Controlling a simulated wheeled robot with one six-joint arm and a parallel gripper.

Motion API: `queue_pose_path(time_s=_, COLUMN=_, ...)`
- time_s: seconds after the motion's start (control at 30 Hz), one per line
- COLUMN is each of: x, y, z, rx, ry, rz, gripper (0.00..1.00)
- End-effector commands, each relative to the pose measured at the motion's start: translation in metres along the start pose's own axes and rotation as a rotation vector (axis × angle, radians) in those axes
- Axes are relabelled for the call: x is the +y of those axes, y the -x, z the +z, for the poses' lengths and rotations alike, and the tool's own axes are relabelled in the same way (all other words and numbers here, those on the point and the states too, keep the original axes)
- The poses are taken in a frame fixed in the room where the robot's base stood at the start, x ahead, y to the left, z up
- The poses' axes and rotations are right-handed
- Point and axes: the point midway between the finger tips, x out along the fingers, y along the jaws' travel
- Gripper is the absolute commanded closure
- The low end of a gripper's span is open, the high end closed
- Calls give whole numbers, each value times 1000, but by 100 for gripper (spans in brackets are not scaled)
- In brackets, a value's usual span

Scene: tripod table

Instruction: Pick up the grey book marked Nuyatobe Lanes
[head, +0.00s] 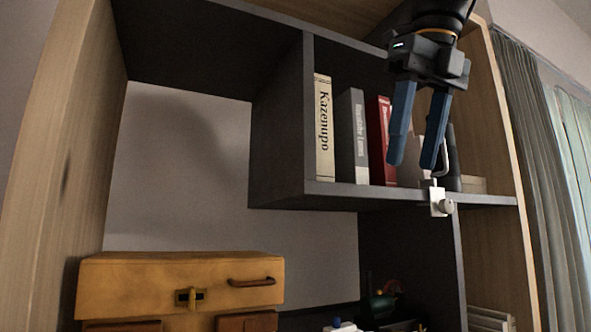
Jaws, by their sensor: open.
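The grey book (353,137) stands upright on the dark shelf, its spine facing me with small pale lettering that is hard to read. It stands between a cream book marked Kazemupo (324,128) on its left and a red book (379,141) on its right. Small gaps show beside it. My gripper (414,167) is open, its two blue fingers pointing down, to the right of the grey book and in front of the red book and the things beyond it. It appears empty. The fingers hide part of the shelf's right side.
The dark shelf (330,190) has a front edge with a white clamp-like fitting (438,203) below my gripper. A dark upright panel (283,140) bounds the shelf on the left. A yellow case (180,284) stands lower left. A curtain (540,150) hangs at right.

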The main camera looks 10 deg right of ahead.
Motion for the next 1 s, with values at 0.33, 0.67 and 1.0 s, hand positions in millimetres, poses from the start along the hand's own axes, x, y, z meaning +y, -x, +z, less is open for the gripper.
queue_pose_path(time_s=0.33, x=0, y=-14, z=42, rx=2, ry=-2, rz=2, gripper=53)
queue_pose_path(time_s=0.67, x=0, y=-28, z=71, rx=0, ry=-3, rz=1, gripper=53)
queue_pose_path(time_s=1.0, x=1, y=-45, z=114, rx=2, ry=0, rz=1, gripper=53)
